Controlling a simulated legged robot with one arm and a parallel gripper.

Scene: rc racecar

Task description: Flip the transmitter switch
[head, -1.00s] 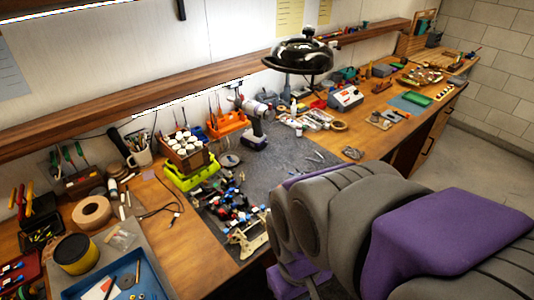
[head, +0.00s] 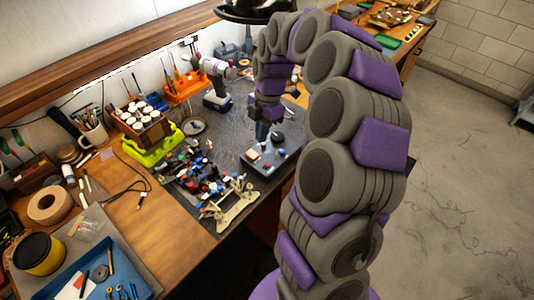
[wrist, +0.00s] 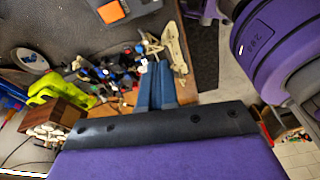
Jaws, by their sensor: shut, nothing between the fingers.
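The transmitter (head: 272,158) looks like a flat grey-blue box with small red and light controls on top, lying on the dark mat near the table's front edge. A grey and orange device at the top edge of the wrist view (wrist: 122,10) appears to be the same box, cut off by the frame. I cannot make out the switch itself. My gripper (head: 262,138) points down over the box's far-left part and hides some of it; I cannot tell whether it touches. Its blue fingers show together and empty in the wrist view (wrist: 156,68).
A partly built car chassis (head: 232,205) and loose coloured parts lie left of the transmitter. A lime-green tray (head: 152,150), a drill (head: 215,85) and a wooden paint rack (head: 140,127) stand behind. The mat around the box is fairly clear.

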